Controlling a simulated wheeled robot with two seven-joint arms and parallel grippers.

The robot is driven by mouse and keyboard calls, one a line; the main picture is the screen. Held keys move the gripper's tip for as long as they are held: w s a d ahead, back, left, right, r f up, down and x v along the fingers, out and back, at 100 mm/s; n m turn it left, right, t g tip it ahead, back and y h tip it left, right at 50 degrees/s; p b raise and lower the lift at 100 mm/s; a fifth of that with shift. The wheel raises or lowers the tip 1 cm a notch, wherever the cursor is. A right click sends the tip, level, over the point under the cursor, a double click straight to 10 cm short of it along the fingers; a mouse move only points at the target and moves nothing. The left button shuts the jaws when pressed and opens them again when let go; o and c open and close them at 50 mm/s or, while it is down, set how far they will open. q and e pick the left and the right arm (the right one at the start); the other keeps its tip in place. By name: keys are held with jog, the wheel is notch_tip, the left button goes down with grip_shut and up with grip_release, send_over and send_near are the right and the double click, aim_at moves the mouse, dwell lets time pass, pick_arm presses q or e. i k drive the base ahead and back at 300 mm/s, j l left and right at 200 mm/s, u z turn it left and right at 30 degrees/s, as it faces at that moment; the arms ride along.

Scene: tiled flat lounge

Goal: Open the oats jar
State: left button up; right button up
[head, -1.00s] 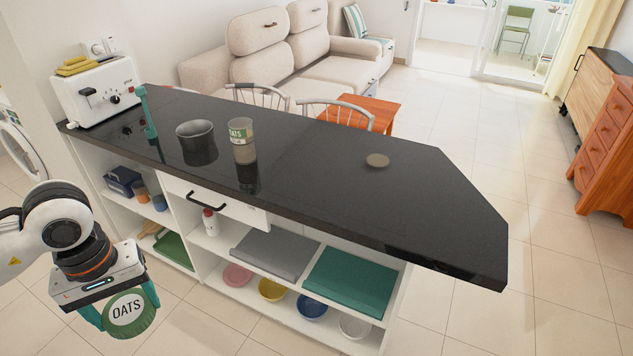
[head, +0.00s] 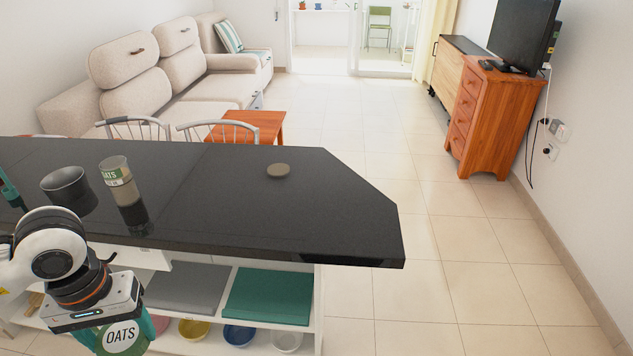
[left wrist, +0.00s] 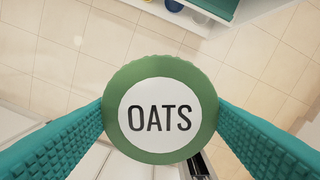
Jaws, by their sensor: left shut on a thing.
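The oats jar (head: 118,175) stands upright on the black counter, a clear glass with a green-and-white OATS label. Its top looks uncovered. My left gripper (head: 118,332) is shut on the round green lid (head: 106,346) with a white OATS disc. It holds the lid low in front of the counter, apart from the jar. In the left wrist view the lid (left wrist: 160,154) sits between both teal fingers, its OATS face towards the camera.
The black counter (head: 230,215) has a dark bowl (head: 66,185) left of the jar and a small round beige disc (head: 278,170) to the right. Open shelves below hold bowls and a green box (head: 268,297). Tiled floor to the right is clear.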

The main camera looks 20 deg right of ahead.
aim_at(116, 172)
jog(key=i+j+z, duration=0.2)
jog(key=z, duration=0.2)
jog(key=i+j+z, duration=0.15)
jog(key=z, duration=0.3)
jog(key=i+j+z, duration=0.1)
jog(key=j+z, duration=0.3)
jog(key=i+j+z, duration=0.1)
jog(key=j+z, duration=0.5)
jog(key=j, duration=1.3)
jog(key=i, duration=0.05)
